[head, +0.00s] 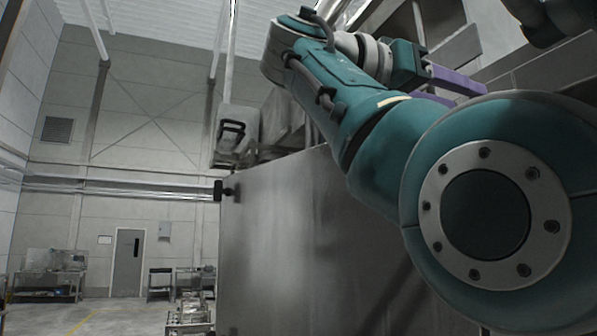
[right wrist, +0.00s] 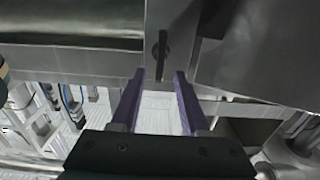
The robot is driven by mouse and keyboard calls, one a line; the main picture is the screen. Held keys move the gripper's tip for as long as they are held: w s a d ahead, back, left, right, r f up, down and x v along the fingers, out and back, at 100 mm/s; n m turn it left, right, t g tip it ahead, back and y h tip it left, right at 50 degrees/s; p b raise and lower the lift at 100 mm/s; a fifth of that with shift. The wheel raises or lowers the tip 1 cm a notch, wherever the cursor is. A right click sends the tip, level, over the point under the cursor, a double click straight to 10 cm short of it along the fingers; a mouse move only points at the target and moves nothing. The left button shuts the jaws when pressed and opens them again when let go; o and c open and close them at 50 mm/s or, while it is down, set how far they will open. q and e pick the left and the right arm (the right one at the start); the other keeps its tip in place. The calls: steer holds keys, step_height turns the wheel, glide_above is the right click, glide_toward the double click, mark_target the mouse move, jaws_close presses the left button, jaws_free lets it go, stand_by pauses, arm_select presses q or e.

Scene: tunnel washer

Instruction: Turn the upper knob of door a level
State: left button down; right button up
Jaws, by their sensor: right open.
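In the right wrist view a dark knob (right wrist: 162,48) with a narrow upright grip sits on a grey steel strip. It lies just beyond and between the tips of my right gripper (right wrist: 159,74). The two purple fingers are apart with nothing between them, and I see no contact with the knob. I cannot tell whether it is the upper knob. In the head view my right gripper (head: 468,94) is high up, and its tips are near steel panels. A large plain steel panel (head: 285,230) stands in the middle, with a black fitting (head: 222,190) at its left edge. My left gripper is not in view.
My teal right arm covers much of the right of the head view. A grey box with a black handle (head: 232,132) is above the panel's left edge. Far left are a grey door (head: 128,262) and a bench (head: 48,284). The floor there has free room.

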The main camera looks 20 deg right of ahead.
steer(key=d, duration=0.5)
steer(key=shift+w+d, duration=0.25)
jaws_close()
